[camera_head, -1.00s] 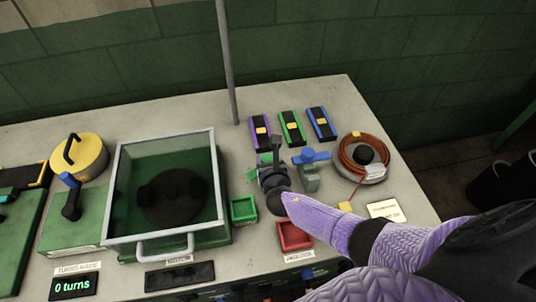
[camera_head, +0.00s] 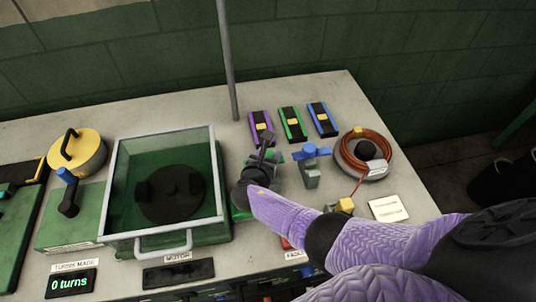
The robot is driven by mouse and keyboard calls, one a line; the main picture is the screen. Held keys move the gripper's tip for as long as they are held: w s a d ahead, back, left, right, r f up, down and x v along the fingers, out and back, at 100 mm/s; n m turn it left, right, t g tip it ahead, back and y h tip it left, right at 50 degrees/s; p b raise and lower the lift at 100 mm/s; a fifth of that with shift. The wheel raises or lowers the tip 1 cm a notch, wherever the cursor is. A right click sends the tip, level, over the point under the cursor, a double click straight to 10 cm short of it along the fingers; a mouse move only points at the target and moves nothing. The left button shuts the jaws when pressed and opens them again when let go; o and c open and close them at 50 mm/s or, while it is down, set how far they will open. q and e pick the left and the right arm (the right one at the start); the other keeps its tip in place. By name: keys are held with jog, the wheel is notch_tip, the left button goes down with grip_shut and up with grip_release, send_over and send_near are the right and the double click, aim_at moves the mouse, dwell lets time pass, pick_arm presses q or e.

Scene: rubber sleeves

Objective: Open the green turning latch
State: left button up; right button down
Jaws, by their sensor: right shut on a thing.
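The green turning latch (camera_head: 279,157) stands on the bench beside a blue-handled latch (camera_head: 310,152). Only a small part of the green one shows, as my gripper covers the rest. My right gripper (camera_head: 267,152) reaches in from the lower right on a purple-sleeved arm and is shut at the green latch. Its fingertips and the exact hold are mostly hidden. My left gripper is not in view.
A glass-lidded green box (camera_head: 165,185) with a front handle stands left of my gripper. Purple, green and blue cases (camera_head: 292,123) lie behind it. A coiled orange cable (camera_head: 364,153) lies right. A thin upright pole (camera_head: 227,65) rises at the back.

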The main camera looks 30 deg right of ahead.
jog(key=shift+c, duration=0.7)
grip_release()
jog(key=p+v, duration=0.4)
jog(key=v, duration=0.6)
